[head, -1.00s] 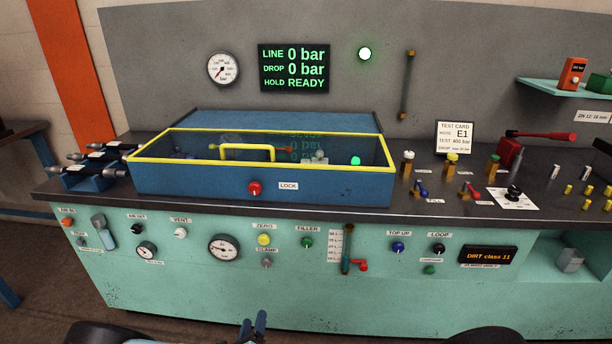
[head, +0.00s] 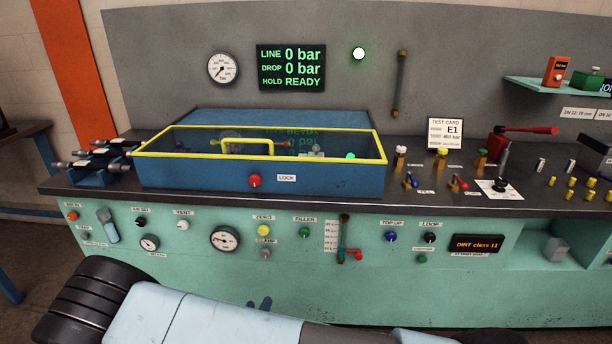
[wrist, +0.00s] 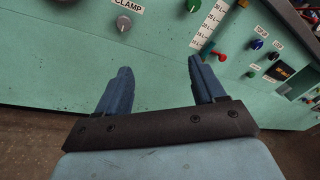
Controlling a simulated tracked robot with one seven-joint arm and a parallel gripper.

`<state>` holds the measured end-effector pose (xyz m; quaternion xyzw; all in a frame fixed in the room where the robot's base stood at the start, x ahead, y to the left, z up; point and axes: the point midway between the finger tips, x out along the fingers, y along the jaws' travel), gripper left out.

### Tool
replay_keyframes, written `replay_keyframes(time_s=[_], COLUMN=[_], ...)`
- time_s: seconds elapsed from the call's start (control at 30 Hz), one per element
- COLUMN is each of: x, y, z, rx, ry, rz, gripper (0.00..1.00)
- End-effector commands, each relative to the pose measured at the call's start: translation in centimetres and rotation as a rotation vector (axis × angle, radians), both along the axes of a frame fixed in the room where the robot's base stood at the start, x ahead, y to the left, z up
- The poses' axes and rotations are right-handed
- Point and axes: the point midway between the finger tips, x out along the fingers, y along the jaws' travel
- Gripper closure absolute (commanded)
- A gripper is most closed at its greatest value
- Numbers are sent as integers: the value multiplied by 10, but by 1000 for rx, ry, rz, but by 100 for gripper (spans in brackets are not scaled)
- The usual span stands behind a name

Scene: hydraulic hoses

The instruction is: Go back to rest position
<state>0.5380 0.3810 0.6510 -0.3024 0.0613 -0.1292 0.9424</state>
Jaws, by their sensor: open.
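My gripper (wrist: 160,92) shows in the wrist view with its two blue fingers spread apart and nothing between them. It is in front of the green bench front (wrist: 65,80), below the clamp knob (wrist: 124,23) and the sight gauge with the red tap. In the head view only blue fingertips (head: 260,304) show above my pale blue arm link, low in front of the bench; the rest of the gripper is hidden behind the arm.
The bench holds a blue test box (head: 260,176) with a yellow-framed clear lid, closed. Valves (head: 409,181) and small fittings stand to its right. A display (head: 291,67) reads 0 bar, READY. A shelf (head: 560,90) juts out at upper right. Floor shows at lower left.

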Motion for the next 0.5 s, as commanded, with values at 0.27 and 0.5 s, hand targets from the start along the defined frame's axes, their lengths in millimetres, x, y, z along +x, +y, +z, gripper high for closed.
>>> replay_keyframes(time_s=[0.27, 0.5], x=[29, 49], y=[-32, -72], z=[63, 124], rx=[207, 421], ry=[-6, -27], rz=[-244, -491], gripper=[31, 31])
